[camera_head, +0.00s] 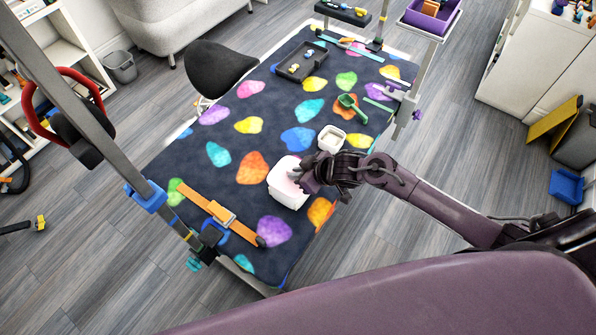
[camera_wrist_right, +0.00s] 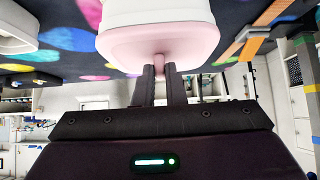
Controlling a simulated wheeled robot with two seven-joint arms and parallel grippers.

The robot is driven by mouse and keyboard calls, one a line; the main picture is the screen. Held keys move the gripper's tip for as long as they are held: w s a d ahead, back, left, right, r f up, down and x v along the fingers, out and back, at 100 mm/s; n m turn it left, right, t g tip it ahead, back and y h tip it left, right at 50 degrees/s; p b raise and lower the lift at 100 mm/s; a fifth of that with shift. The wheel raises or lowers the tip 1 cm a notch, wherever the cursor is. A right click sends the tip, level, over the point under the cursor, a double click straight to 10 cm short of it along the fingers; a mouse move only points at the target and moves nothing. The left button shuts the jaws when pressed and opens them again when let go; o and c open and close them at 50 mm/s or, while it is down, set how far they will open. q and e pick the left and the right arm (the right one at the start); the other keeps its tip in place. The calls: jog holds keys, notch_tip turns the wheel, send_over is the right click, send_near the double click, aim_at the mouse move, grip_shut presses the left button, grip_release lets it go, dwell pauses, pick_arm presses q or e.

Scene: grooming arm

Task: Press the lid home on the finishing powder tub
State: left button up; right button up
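The finishing powder tub (camera_head: 285,190) is a white, box-like tub on the near part of the dark patterned table. It also shows in the right wrist view (camera_wrist_right: 155,12). Its pale pink lid (camera_wrist_right: 125,48) lies across the tub's opening; whether it is fully seated I cannot tell. My right gripper (camera_head: 301,181) is at the lid, with its two dark fingers (camera_wrist_right: 160,68) closed in on either side of the small pink knob in the lid's middle. In the head view the gripper hides part of the lid. My left gripper is not in view.
A smaller white open container (camera_head: 331,140) stands just behind the tub. A green scoop (camera_head: 350,106) and a black tray (camera_head: 290,73) lie farther back. An orange strap (camera_head: 196,203) crosses the near left edge. The cloth left of the tub is clear.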

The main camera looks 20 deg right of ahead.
jog(key=o, duration=0.5)
jog(key=v, duration=0.8)
jog(key=shift+b, duration=0.4)
